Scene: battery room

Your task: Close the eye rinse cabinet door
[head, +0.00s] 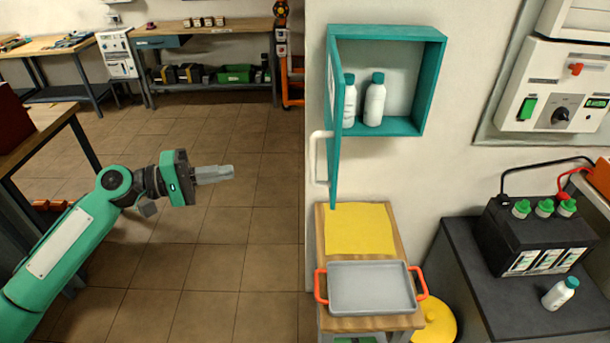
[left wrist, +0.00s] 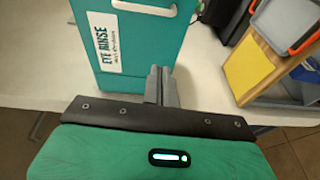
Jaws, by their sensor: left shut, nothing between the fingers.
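The teal eye rinse cabinet (head: 436,85) is fixed to the wall, with two white bottles inside, one of them (head: 375,100) fully in sight. Its door (head: 334,120) is hinged at the left and stands open, swung out toward me and seen nearly edge-on. A white handle (head: 319,158) is on the door's outer face. My left gripper (head: 232,173) is shut and empty, to the left of the door and apart from it in the head view. The left wrist view shows the door's outer face (left wrist: 150,45) with an "EYE RINSE" label beyond the shut fingers (left wrist: 160,85). My right gripper is not in view.
Below the cabinet, a small wooden table (head: 319,240) holds a yellow cloth (head: 360,228) and a grey tray with orange handles (head: 372,288). At right, a dark bench (head: 455,270) carries a black battery (head: 535,235) and a bottle (head: 560,293). Floor left of the door is clear.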

